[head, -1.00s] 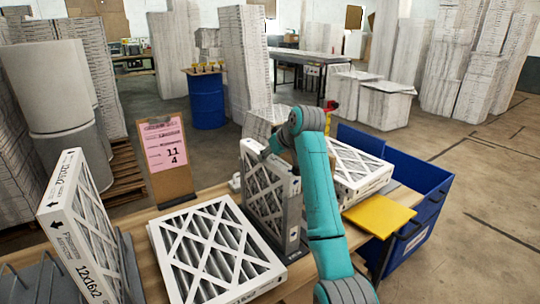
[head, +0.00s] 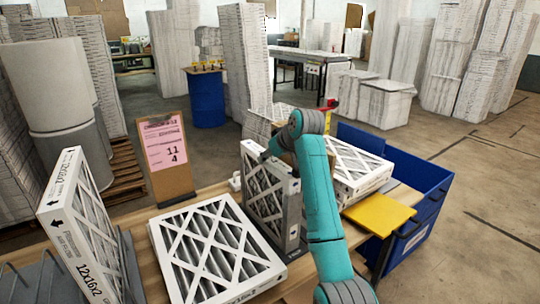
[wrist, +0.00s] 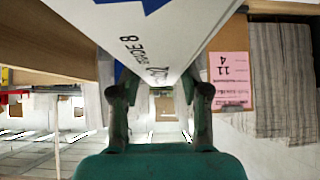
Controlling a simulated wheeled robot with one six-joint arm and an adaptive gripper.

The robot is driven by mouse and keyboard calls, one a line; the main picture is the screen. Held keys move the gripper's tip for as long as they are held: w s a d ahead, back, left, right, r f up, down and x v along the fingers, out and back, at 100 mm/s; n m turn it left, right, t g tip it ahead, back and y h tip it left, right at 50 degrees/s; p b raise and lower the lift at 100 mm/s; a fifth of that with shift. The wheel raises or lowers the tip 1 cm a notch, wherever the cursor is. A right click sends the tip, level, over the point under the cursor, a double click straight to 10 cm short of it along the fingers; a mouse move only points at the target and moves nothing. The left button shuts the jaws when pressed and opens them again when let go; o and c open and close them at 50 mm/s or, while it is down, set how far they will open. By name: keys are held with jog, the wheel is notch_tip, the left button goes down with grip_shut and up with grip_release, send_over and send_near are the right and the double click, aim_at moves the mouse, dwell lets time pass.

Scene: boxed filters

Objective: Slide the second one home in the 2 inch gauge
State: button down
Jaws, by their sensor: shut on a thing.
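My gripper (head: 272,152) is shut on the top edge of a white-framed pleated filter (head: 262,190), which stands upright on the bench. In the wrist view my gripper's fingers (wrist: 162,95) sit on either side of its printed white edge (wrist: 150,40). A grey upright plate, seemingly the 2 inch gauge (head: 292,222), stands against the filter's right side. The filter's lower edge looks to be within it, but I cannot tell whether it is fully seated. Another filter (head: 215,250) lies flat on the bench in front. A filter marked 12x16x2 (head: 72,232) stands in a grey rack at left.
A clipboard with a pink sheet reading 11 and 4 (head: 165,150) stands behind the bench. Bare wood (head: 205,192) shows behind the flat filter.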

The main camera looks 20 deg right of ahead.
jog(key=shift+c, duration=2.4)
grip_release()
jog(key=v, duration=1.2)
